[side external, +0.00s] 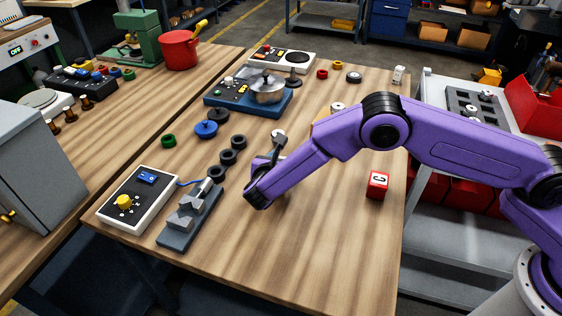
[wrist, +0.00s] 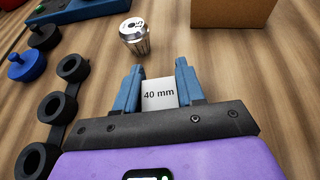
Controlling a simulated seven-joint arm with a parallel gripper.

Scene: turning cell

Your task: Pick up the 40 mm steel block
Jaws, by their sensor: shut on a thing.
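The 40 mm steel block (wrist: 159,94) shows in the wrist view as a pale block with "40 mm" printed on it. My gripper (wrist: 160,88) has its two blue fingers on either side of the block, shut on it. In the side external view my gripper (side external: 275,155) is over the middle of the wooden table. My own arm hides most of the block there, and I cannot tell whether it touches the table.
A silver cylindrical collet (wrist: 134,36) stands just beyond the block. Black rings (side external: 228,157) lie in a row to the left. A small vise (side external: 190,215) and a control box (side external: 138,200) are at the front left. A red cube (side external: 377,185) sits at the right.

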